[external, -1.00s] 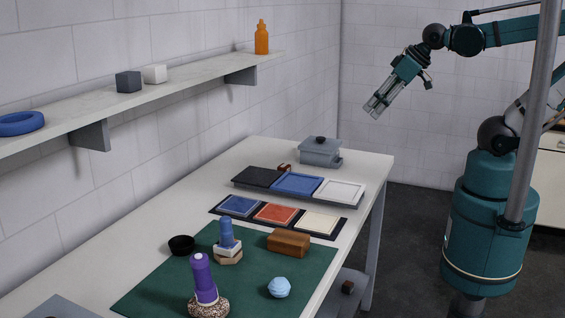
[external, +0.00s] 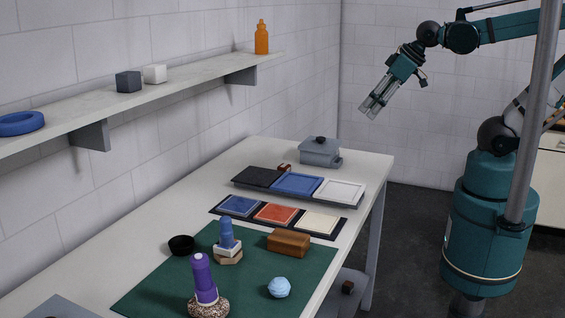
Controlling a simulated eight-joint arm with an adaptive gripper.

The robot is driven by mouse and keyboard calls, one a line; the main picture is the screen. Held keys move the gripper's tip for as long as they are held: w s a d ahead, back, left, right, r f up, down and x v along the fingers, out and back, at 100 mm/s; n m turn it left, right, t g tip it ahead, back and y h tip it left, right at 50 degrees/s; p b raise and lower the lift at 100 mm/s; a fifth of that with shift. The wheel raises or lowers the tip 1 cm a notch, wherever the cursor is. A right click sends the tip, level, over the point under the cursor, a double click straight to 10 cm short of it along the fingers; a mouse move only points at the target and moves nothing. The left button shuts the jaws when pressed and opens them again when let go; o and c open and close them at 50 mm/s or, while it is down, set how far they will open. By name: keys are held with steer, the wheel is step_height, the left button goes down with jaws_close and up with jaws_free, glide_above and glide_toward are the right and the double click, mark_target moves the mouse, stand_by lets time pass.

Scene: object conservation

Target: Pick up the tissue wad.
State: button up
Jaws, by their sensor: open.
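A light blue, crumpled-looking ball (external: 279,287), which looks like the tissue wad, sits on the green mat (external: 150,290) near its right edge. My gripper (external: 369,112) hangs in the air at the upper right, far above and beyond the ball, pointing down and to the left. Its fingers are open and nothing shows between them.
Left of the ball stands a purple bottle-like object (external: 203,280) on a speckled base. A wooden block (external: 289,242), a blue-topped stack (external: 227,240) and a black bowl (external: 181,245) are behind. Colored trays (external: 275,214) and a grey lidded box (external: 320,151) are farther back.

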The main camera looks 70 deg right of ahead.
steer(key=w+a+n+g+y, duration=0.1)
steer(key=w+a+n+g, duration=0.1)
steer(key=w+a+n, duration=0.55)
steer(key=n+g+h+b, duration=0.1)
steer(key=n+g+b, duration=0.3)
steer(key=n, duration=0.8)
glide_above(279, 281)
steer(key=shift+g, duration=0.4)
steer(key=f, duration=2.3)
steer(key=shift+w+d+f+p, duration=0.2)
steer(key=shift+d+f+p, duration=0.1)
steer(key=shift+d+f, duration=0.1)
steer(key=shift+s+a+f, duration=0.3)
steer(key=shift+a+f, duration=0.05)
steer(key=shift+a, duration=0.15)
steer(key=shift+f, duration=0.1)
steer(key=shift+f, duration=1.2)
